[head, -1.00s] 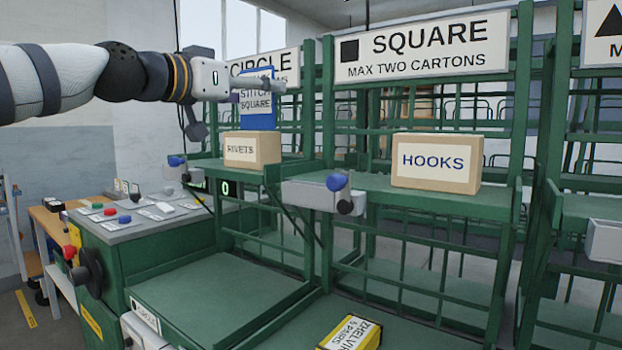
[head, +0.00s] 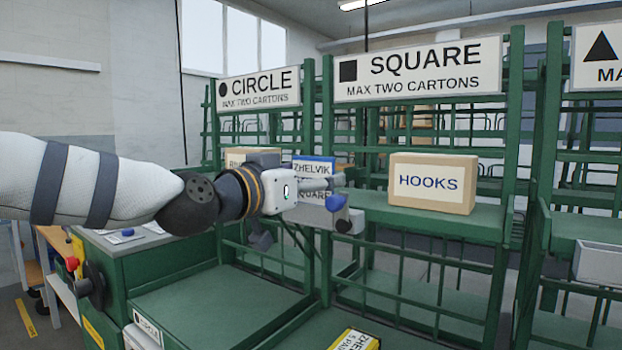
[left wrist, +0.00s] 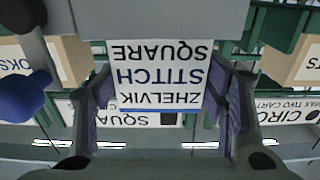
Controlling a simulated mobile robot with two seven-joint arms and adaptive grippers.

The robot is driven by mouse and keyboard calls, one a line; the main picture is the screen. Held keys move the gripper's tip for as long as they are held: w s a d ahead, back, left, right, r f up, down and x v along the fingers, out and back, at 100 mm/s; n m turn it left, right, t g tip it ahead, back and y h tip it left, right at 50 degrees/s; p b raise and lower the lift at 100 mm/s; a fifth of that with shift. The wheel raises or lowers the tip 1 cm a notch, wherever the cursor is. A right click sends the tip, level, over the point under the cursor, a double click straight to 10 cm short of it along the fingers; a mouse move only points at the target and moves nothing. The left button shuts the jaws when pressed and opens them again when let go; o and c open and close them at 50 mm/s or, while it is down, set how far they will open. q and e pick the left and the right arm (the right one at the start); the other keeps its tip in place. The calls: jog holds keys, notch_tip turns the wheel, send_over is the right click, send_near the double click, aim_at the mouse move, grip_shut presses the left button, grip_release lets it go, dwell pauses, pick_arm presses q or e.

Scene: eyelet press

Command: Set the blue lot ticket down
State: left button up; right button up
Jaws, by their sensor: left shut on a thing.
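The blue lot ticket (head: 313,166) reads ZHELVIK STITCH SQUARE. My left gripper (head: 318,184) is shut on it and partly covers it in the head view. The ticket is at the grey holder (head: 328,216) on the front of the SQUARE rack's shelf. In the left wrist view the ticket's white face (left wrist: 158,75) shows upside down between the two fingers of my left gripper (left wrist: 165,112). Its SQUARE end meets a grey surface there. I cannot tell whether it is seated in the holder or just in front. My right gripper is not in view.
A HOOKS carton (head: 433,183) stands on the SQUARE shelf. A RIVETS carton (head: 236,158) on the CIRCLE shelf is partly behind my arm. A blue knob (head: 336,202) sits on the holder. A yellow ZHELVIK carton (head: 355,340) lies low in front.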

pick_arm(q)
jog(key=o, duration=0.9)
jog(key=shift+f, duration=0.1)
jog(key=shift+o, duration=0.2)
